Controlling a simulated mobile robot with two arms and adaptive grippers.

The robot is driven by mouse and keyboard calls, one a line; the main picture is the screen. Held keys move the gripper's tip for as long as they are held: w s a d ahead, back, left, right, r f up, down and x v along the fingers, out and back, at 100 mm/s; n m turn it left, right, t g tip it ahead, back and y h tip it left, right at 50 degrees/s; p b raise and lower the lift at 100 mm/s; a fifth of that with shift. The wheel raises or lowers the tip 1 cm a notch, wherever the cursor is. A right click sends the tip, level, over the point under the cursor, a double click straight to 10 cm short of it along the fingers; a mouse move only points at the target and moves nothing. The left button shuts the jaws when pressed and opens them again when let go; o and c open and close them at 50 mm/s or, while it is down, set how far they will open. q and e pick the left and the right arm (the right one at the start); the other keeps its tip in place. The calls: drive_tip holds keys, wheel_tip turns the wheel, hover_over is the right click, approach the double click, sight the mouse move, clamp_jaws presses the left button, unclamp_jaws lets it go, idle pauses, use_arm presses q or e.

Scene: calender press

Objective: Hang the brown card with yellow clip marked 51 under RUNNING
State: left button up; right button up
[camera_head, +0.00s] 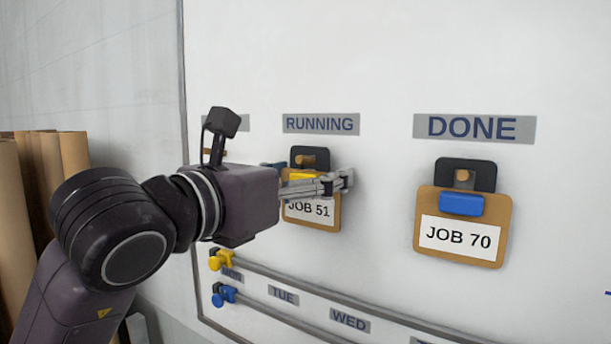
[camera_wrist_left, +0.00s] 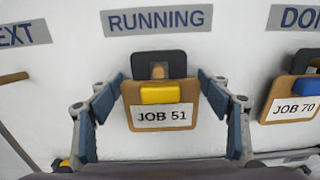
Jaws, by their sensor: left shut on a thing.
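The brown card (camera_head: 312,218) marked JOB 51 is upright under the RUNNING label (camera_head: 321,124). It has a yellow clip (camera_wrist_left: 160,92) and a black top tab (camera_head: 309,153). A peg (camera_wrist_left: 158,71) shows in the tab's opening; I cannot tell how far the tab sits on it. My left gripper (camera_wrist_left: 162,97) is shut on the card, one finger at each side edge. In the head view the left gripper (camera_head: 312,182) covers part of the card and clip. My right gripper is not in view.
A brown JOB 70 card (camera_head: 462,225) with a blue clip (camera_head: 461,204) hangs under DONE (camera_head: 474,128), to the right. An empty peg (camera_wrist_left: 14,77) is under NEXT. Brown rolls (camera_head: 30,190) stand at left.

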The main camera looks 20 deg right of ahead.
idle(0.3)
use_arm(q)
drive_tip(key=o, duration=1.1)
drive_tip(key=shift+a, duration=0.1)
